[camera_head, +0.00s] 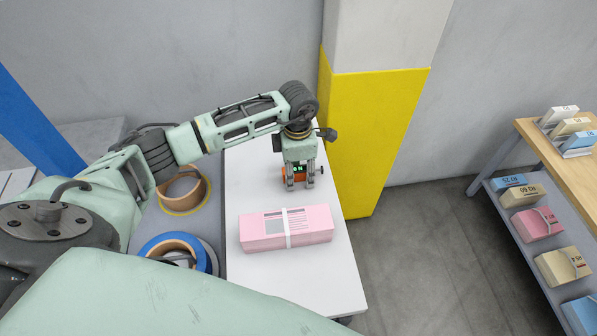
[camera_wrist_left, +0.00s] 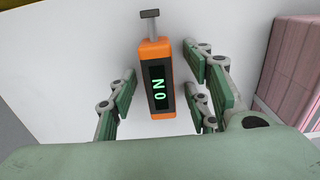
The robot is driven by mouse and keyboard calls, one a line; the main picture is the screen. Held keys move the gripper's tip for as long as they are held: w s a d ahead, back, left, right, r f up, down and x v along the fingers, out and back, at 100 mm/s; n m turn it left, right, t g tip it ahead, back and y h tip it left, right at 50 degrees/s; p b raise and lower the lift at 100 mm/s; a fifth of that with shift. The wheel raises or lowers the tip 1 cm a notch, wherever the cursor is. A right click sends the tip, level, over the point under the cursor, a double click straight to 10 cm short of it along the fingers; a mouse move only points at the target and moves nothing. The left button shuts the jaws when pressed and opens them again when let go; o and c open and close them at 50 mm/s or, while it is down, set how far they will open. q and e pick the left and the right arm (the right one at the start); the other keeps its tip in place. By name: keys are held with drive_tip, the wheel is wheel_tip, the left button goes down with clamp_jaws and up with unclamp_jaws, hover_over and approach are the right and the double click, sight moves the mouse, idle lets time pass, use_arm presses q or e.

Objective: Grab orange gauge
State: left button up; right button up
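The orange gauge (camera_wrist_left: 157,88) has a dark display with green characters and a grey stem at one end. In the left wrist view it lies on the white table between the fingers of my left gripper (camera_wrist_left: 162,100), with a visible gap on each side. In the head view the left gripper (camera_head: 300,182) points down at the table, and the gauge (camera_head: 297,170) shows partly between its fingers. The left gripper is open. My right gripper is not in view.
A pink wrapped bundle (camera_head: 286,228) with a white band lies on the white table (camera_head: 290,270), near the gripper. Tape rolls (camera_head: 178,250) sit on the grey surface to the left. A yellow-painted pillar (camera_head: 370,130) stands behind. A shelf (camera_head: 490,185) with boxes is at the right.

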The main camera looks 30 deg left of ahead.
use_arm(q)
clamp_jaws()
drive_tip(key=shift+r, duration=0.15)
idle(0.4)
